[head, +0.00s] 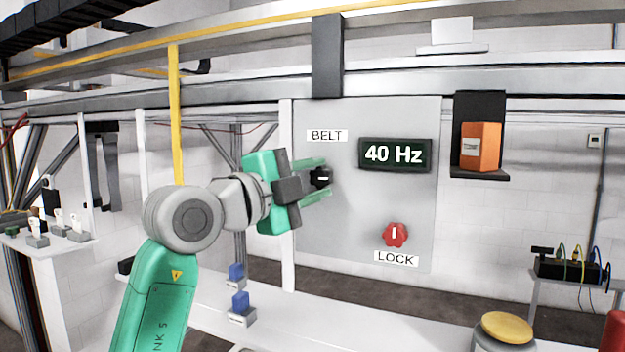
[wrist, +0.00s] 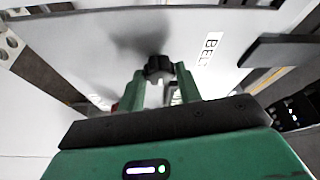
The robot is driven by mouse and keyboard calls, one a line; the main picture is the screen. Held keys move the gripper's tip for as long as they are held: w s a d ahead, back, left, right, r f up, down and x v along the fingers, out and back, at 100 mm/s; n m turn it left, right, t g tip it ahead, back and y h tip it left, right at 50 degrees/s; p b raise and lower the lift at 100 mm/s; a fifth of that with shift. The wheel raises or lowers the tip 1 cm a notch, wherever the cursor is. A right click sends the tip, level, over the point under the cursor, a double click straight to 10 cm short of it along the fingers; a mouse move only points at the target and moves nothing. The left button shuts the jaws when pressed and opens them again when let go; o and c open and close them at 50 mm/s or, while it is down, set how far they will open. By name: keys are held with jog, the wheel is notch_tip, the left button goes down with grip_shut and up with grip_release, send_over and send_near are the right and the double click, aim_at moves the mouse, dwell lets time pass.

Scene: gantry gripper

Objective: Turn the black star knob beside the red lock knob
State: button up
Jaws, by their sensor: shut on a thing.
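The black star knob (head: 320,178) sits on a grey panel (head: 350,235) under the BELT label (head: 327,135). Its white mark looks about level. My gripper (head: 316,179) reaches it from the left, with one green finger above and one below. In the wrist view the black knob (wrist: 157,68) is between the two finger ends of my gripper (wrist: 158,82), which are shut on it. The red lock knob (head: 395,234) is lower right on the panel, above the LOCK label (head: 396,258). Its white mark is upright. My gripper is apart from it.
A display (head: 395,154) reading 40 Hz is right of the black knob. An orange box (head: 481,146) stands on a black holder farther right. Blue blocks (head: 239,302) are on the white bench below. A yellow-topped round object (head: 506,327) is at the lower right.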

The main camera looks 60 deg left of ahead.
dwell(0.3)
jog(key=o, duration=1)
jog(key=b+v, duration=0.2)
jog(key=v, duration=0.6)
jog(key=shift+w, duration=0.15)
